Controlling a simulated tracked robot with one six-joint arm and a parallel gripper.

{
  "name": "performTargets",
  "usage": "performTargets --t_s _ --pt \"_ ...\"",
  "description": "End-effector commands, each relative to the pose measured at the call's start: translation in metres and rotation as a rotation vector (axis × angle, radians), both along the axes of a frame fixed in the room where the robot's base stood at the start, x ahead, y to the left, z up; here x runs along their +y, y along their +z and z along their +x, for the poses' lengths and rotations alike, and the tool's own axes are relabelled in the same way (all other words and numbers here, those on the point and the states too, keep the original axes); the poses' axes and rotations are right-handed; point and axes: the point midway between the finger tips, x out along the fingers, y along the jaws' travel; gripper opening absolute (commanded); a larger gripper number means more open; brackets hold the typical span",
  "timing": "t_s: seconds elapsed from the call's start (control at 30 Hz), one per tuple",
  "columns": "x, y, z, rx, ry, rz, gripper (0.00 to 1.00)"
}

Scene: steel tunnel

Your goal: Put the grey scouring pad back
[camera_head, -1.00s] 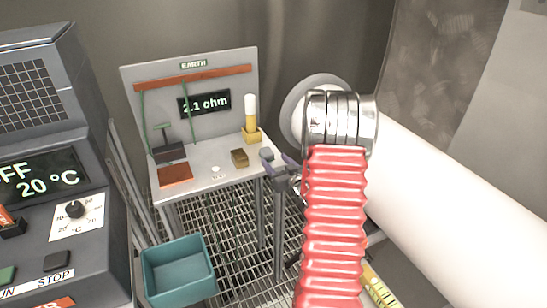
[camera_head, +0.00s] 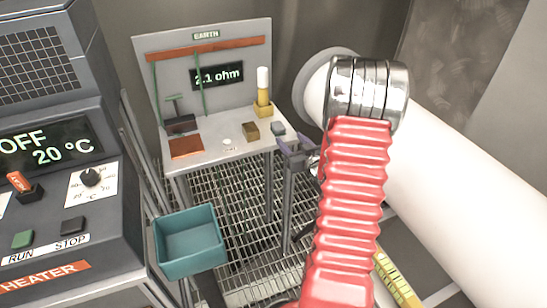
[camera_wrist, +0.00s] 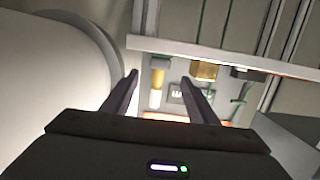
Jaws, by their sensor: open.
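The grey scouring pad (camera_head: 278,128) is a small blue-grey block lying at the right end of the bench top (camera_head: 214,150), beside a brown block (camera_head: 250,130). My gripper (camera_head: 292,147) is just off the bench's right front corner, close to the pad, with its jaws open. In the head view my gripper looks empty and apart from the pad. In the wrist view the two fingers (camera_wrist: 160,78) stand apart with nothing held between them.
A white-topped yellow tool (camera_head: 263,85) stands in a holder behind the brown block. A copper plate (camera_head: 186,147) lies at left. A teal bin (camera_head: 189,240) is below. A thick white pipe (camera_head: 450,185) is close at right. The heater panel (camera_head: 50,150) is at left.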

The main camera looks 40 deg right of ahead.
Motion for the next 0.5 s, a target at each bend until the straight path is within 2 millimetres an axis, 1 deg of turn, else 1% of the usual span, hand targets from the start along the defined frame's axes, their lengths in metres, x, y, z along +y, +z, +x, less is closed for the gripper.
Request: performTargets --t_s 0.13,0.27,0.37,0.5 --pt "0.002 0.003 0.002 0.007 0.0 -0.003 0.54" --pt "0.01 0.013 0.009 0.038 -0.001 -0.015 0.54" --pt "0.022 0.026 0.016 0.082 -0.006 -0.028 0.54" --pt "0.043 0.047 0.024 0.155 -0.015 -0.046 0.54"
